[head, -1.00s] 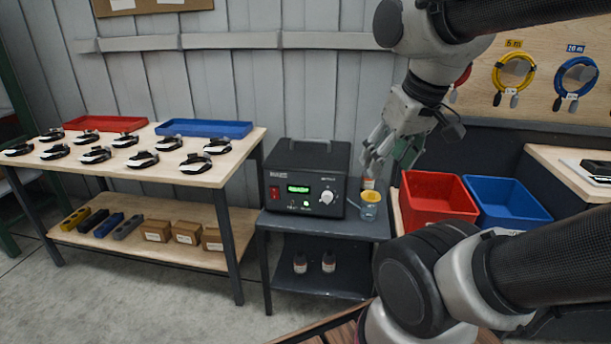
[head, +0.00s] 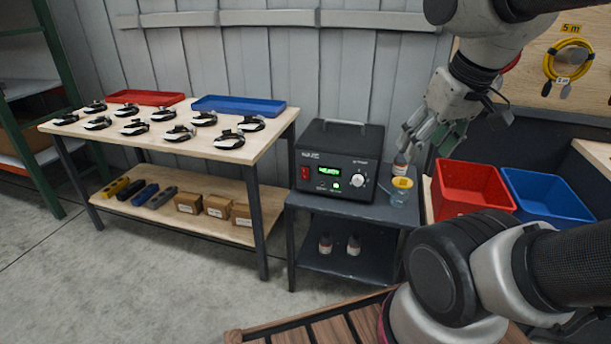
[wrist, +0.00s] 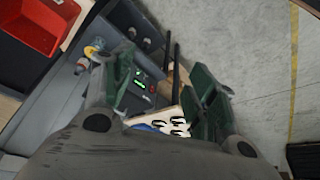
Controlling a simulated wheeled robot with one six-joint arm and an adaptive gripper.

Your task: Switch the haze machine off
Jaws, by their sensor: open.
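The haze machine (head: 338,160) is a black box with a top handle, standing on a small dark table (head: 302,200). Its front has a red rocker switch (head: 305,173) at the left, a lit green display (head: 330,171), a lit green button and a white knob (head: 357,180). It also shows in the wrist view, where its green display (wrist: 139,84) lies between my fingers. My gripper (head: 425,140) is open and empty, above and to the right of the machine, apart from it. In the wrist view my gripper (wrist: 165,95) has its green fingers spread wide.
A bottle (head: 400,166) and a cup with a yellow top (head: 399,192) stand right of the machine. Two small bottles (head: 340,244) stand on the lower shelf. A red bin (head: 470,190) and a blue bin (head: 545,197) are at right. A wooden workbench (head: 170,150) with several black-and-white devices is at left.

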